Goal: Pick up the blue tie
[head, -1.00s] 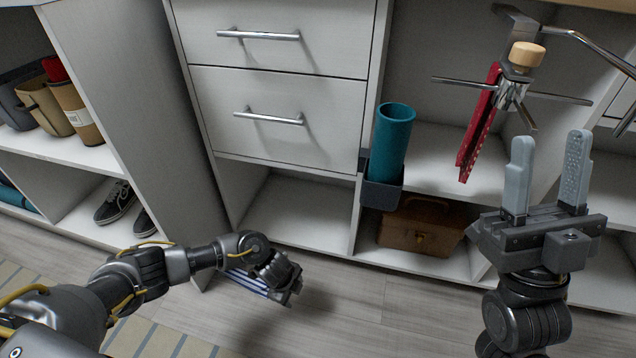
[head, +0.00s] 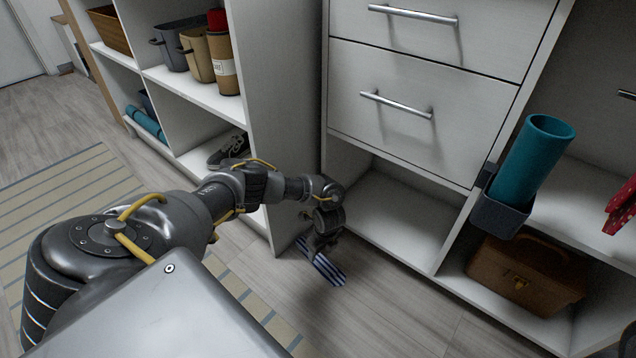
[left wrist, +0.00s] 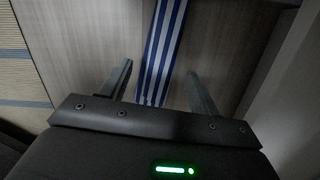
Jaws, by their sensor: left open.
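The blue tie (head: 328,268), with blue and white stripes, shows just beyond my left gripper in the head view, low over the floor. Part of it is hidden behind the gripper. In the left wrist view the tie (left wrist: 167,40) runs from the top edge down between the two fingers. My left gripper (head: 318,242) is open, with one finger on each side of the tie and a gap to it on both sides. The wrist view also shows the open gripper (left wrist: 160,72). My right gripper is out of view.
A white drawer unit (head: 415,105) with an open lower cubby stands right of my left gripper. A white side panel (head: 280,120) rises behind it. A teal cylinder (head: 535,160) in a dark holder and a brown case (head: 525,275) are at the right. Floor in front is clear.

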